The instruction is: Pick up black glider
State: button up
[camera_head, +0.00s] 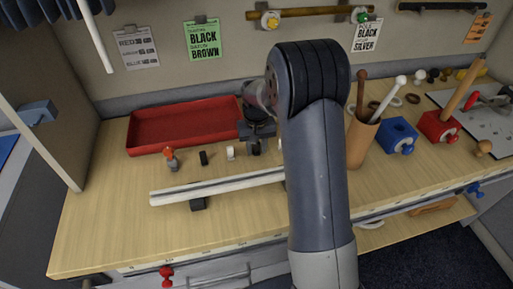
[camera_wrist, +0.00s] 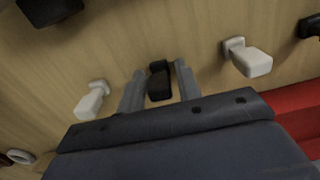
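In the wrist view a small black glider (camera_wrist: 159,82) stands on the wooden tabletop. My gripper (camera_wrist: 160,88) has its two grey fingers on either side of it, with narrow gaps showing, so it looks open around the glider. In the head view my gripper (camera_head: 256,142) is low over the table in front of the red tray, and I cannot clearly separate the glider from the fingers there. Another small black piece (camera_head: 203,158) stands to the left.
White gliders stand close on both sides of my gripper, one left (camera_wrist: 93,100) and one right (camera_wrist: 247,57). A red tray (camera_head: 150,148) lies behind. A long white rail (camera_head: 170,196) lies in front. A brown cup (camera_head: 361,140) with sticks and a blue block (camera_head: 397,136) stand right.

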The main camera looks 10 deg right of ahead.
grip_shut()
notch_tip(320, 180, up, 10)
jog(key=shift+r+b, duration=0.1)
jog(key=shift+b, duration=0.25)
dwell(0.5)
jog(key=shift+f+b, duration=2.8)
jog(key=shift+f, duration=2.25)
jog(key=shift+o, duration=1.6)
grip_release()
